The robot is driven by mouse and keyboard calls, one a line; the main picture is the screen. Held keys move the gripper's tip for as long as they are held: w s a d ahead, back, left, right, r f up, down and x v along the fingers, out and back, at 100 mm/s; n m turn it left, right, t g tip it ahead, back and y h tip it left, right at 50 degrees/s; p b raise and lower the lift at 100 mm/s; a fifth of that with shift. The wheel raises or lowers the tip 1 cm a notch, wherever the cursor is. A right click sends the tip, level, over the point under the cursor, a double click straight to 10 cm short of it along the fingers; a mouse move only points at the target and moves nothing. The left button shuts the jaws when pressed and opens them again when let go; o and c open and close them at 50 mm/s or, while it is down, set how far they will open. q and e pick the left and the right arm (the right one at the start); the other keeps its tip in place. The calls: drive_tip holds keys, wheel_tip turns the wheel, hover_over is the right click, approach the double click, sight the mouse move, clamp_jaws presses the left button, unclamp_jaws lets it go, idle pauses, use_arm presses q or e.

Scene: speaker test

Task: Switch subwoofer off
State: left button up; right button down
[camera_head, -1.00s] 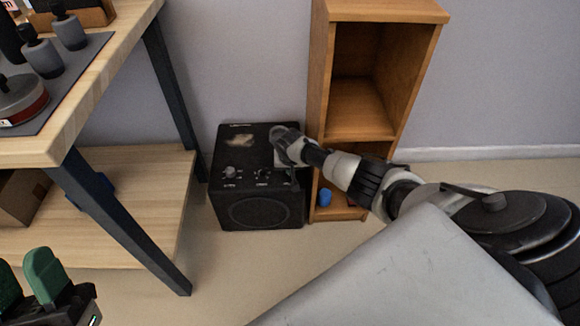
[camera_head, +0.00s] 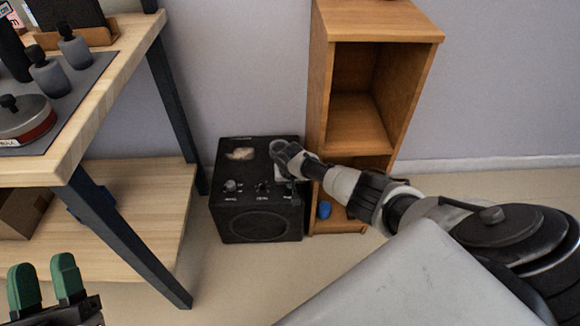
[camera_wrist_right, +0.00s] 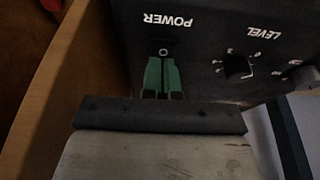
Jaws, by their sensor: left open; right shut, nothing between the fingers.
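The subwoofer (camera_head: 228,208) is a black box on the floor, between the workbench and a wooden shelf. Small knobs and white labels are on its top; a round speaker ring is on its front. In the right wrist view its dark panel (camera_wrist_right: 205,38) shows an upside-down POWER label with a small round switch (camera_wrist_right: 163,51) beside it. My right gripper (camera_wrist_right: 162,60) has its green fingers shut together, tips at that switch; I cannot tell whether they touch it. In the head view its fingers are hidden behind my right arm. My left gripper (camera_head: 44,268) is open and empty at lower left, away from the subwoofer.
The wooden shelf (camera_head: 318,85) stands close on the subwoofer's right, with a blue object (camera_head: 324,210) low inside. Floor in front is clear.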

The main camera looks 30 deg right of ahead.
drive_tip(key=shift+p+v, duration=1.05)
drive_tip(key=shift+v, duration=0.05)
use_arm(q)
drive_tip(key=a+f+g+y+p, duration=0.2)
drive_tip(key=a+f+g+y, duration=0.1)
drive_tip(key=f+g, duration=0.75)
use_arm(e)
drive_tip(key=shift+r, duration=0.8)
drive_tip(key=shift+p+v, duration=0.7)
drive_tip(key=shift+v, duration=0.3)
use_arm(q)
drive_tip(key=s+a+f+n+g+y+p, duration=0.1)
drive_tip(key=s+a+f+g+y+p, duration=0.2)
drive_tip(key=s+f+g, duration=0.5)
drive_tip(key=shift+s+a+g+p, duration=0.55)
drive_tip(key=shift+s+g+p, duration=0.4)
drive_tip(key=shift+s, duration=0.1)
use_arm(e)
drive_tip(key=s+v, duration=0.1)
drive_tip(key=v, duration=0.6)
drive_tip(key=shift+a, duration=0.45)
use_arm(q)
drive_tip(key=shift+f, duration=0.1)
use_arm(e)
drive_tip(key=shift+s+f, duration=0.1)
